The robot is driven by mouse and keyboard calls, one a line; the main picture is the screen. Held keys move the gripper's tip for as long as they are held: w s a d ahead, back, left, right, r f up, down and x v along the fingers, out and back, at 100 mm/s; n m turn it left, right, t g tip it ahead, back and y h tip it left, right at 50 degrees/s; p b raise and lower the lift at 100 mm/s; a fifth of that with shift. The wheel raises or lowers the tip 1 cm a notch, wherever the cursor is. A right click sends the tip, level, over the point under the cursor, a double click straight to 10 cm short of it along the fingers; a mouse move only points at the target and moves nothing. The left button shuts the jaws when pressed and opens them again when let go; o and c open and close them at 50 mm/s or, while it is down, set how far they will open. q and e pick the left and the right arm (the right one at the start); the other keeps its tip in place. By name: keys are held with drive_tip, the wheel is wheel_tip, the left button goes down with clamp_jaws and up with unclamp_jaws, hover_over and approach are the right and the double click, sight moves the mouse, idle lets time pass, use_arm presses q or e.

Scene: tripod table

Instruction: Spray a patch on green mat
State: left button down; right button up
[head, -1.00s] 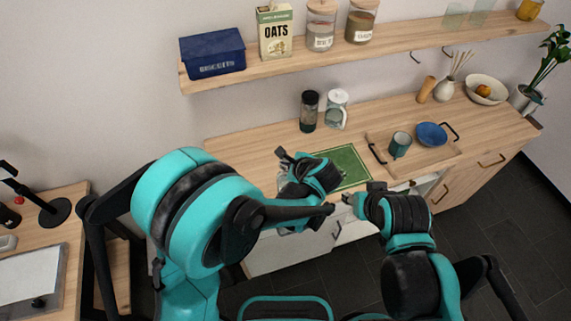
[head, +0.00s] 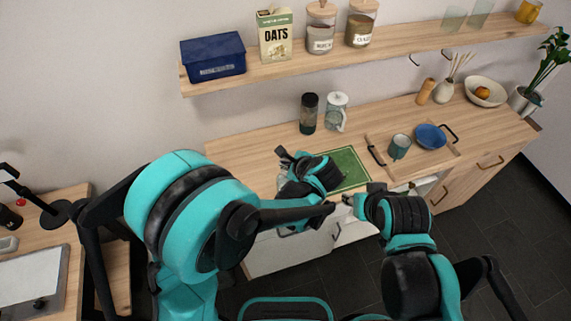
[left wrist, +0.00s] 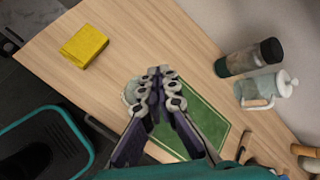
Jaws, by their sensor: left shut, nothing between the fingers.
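The green mat (head: 350,167) lies on the wooden counter, partly covered by my left arm. It also shows in the left wrist view (left wrist: 206,122), behind my gripper. My left gripper (head: 284,154) is above the counter at the mat's left side. In the left wrist view its fingers (left wrist: 161,72) are shut with nothing between them. A pale translucent object (left wrist: 131,92) shows behind the fingers; it is mostly hidden, and I cannot tell whether it is a spray bottle. My right gripper (head: 348,199) is near the counter's front edge; its fingers are too small to read.
A yellow block like a sponge (left wrist: 84,46) lies on the counter. A dark-lidded jar (head: 308,113) and a glass pitcher (head: 336,113) stand behind the mat. A wooden tray (head: 405,172) with a cup (head: 399,146) and blue bowl (head: 431,136) lies to the right.

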use_arm(q)
wheel_tip(320, 180, up, 5)
drive_tip(key=p, duration=0.3)
drive_tip(key=shift+r, duration=0.2)
idle(0.6)
drive_tip(key=s+a+f+n+h+b, duration=0.2)
drive_tip(key=s+a+f+n+b, duration=0.1)
drive_tip(key=s+a+n+b, duration=0.4)
drive_tip(key=s+a+f+n+h+b, duration=0.2)
drive_tip(key=s+a+f+n+b, duration=0.1)
drive_tip(key=s+a+n+b, duration=0.4)
drive_tip(key=s+a+n, duration=0.3)
drive_tip(key=n, duration=0.4)
drive_tip(key=shift+s+a+f+g+h, duration=0.2)
drive_tip(key=shift+s+a+g+h, duration=0.1)
drive_tip(key=shift+a+g, duration=0.1)
